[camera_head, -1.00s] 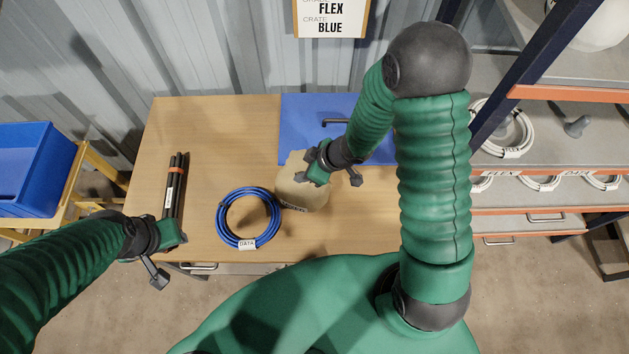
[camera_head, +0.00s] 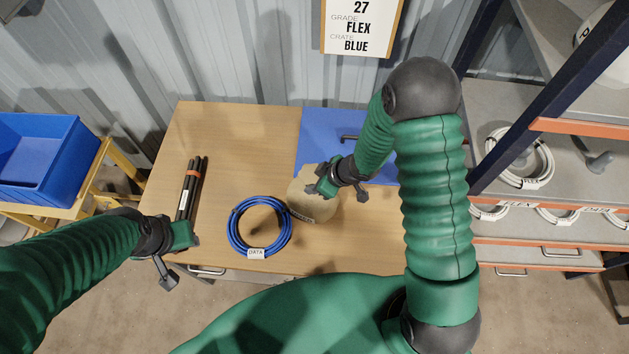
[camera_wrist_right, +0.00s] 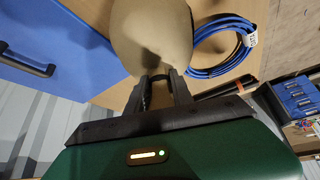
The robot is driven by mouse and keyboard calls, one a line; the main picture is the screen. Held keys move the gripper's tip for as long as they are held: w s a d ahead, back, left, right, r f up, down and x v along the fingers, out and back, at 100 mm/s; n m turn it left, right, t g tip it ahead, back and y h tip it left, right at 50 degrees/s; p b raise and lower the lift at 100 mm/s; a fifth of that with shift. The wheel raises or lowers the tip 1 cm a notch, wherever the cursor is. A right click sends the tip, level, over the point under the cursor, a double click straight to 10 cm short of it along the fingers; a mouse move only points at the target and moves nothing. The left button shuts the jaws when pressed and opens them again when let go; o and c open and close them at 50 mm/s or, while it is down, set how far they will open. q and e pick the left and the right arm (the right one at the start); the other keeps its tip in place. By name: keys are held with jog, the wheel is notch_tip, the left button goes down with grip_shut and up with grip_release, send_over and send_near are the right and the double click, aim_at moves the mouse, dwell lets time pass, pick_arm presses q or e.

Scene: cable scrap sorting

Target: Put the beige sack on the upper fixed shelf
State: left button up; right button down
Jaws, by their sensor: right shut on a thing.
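The beige sack (camera_head: 308,200) is over the wooden table, between the blue cable coil and the blue panel. It also fills the top middle of the right wrist view (camera_wrist_right: 150,35). My right gripper (camera_head: 322,186) is shut on the sack; its fingers (camera_wrist_right: 160,88) meet the sack's near end. I cannot tell whether the sack is clear of the tabletop. My left gripper (camera_head: 178,258) is empty near the table's front left edge; its jaw opening is unclear. The shelving rack stands at the right, with an upper shelf (camera_head: 590,128) edged in orange, partly cut off by the frame.
On the table (camera_head: 225,135) lie a blue cable coil (camera_head: 237,240) tagged DATA and black rods (camera_head: 184,190). A blue panel (camera_head: 315,140) with a handle is behind. White coils (camera_head: 546,165) sit on the rack behind a dark post (camera_head: 540,105). A blue crate (camera_head: 40,160) stands left.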

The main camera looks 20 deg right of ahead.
jog(key=c, duration=1.1)
grip_release()
jog(key=shift+d, duration=0.1)
jog(key=shift+o, duration=0.2)
